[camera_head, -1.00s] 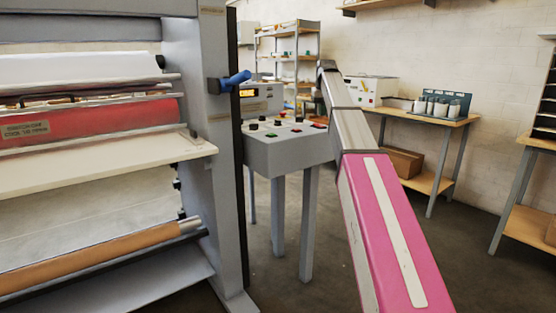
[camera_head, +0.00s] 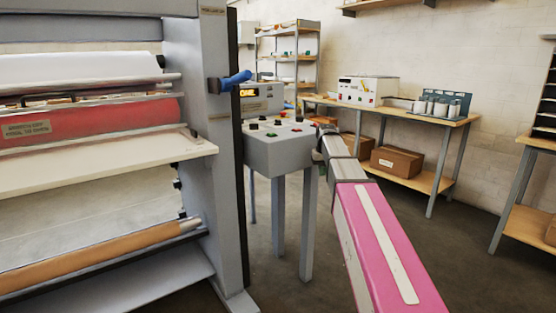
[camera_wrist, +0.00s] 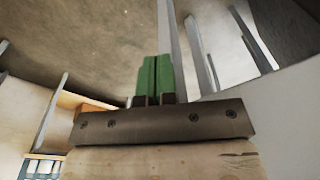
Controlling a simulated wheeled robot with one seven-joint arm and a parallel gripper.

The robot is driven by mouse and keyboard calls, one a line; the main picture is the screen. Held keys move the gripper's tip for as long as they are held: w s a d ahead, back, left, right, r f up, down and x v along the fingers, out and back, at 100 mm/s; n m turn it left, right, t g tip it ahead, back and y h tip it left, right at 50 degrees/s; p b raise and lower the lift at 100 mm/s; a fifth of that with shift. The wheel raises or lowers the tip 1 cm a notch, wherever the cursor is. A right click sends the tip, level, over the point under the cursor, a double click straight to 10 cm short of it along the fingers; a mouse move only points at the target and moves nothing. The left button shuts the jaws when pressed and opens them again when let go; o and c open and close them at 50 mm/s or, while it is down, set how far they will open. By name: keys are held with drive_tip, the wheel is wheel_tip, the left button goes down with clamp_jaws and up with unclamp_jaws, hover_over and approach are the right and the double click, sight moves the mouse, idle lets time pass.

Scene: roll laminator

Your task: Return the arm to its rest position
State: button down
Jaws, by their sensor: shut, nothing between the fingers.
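My arm shows in the head view as a pink and grey link that reaches from the bottom right up toward the control console (camera_head: 285,152). Its far end is beside the console's right side, and my gripper itself cannot be made out there. In the wrist view my gripper (camera_wrist: 155,78) has two green fingers pressed together with nothing between them. The roll laminator (camera_head: 205,150) fills the left of the head view, with a red roller (camera_head: 100,122) and a blue handle (camera_head: 236,79).
A workbench (camera_head: 390,111) with a white device (camera_head: 367,90) and several canisters stands behind the arm. Cardboard boxes (camera_head: 396,162) lie on its lower shelf. A shelving rack (camera_head: 287,55) stands at the back. The floor (camera_head: 420,240) right of the arm is clear.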

drive_tip(key=s+f+g, duration=0.1)
drive_tip(key=s+f, duration=2.8)
drive_tip(key=shift+m, duration=0.4)
drive_tip(key=shift+w, duration=0.15)
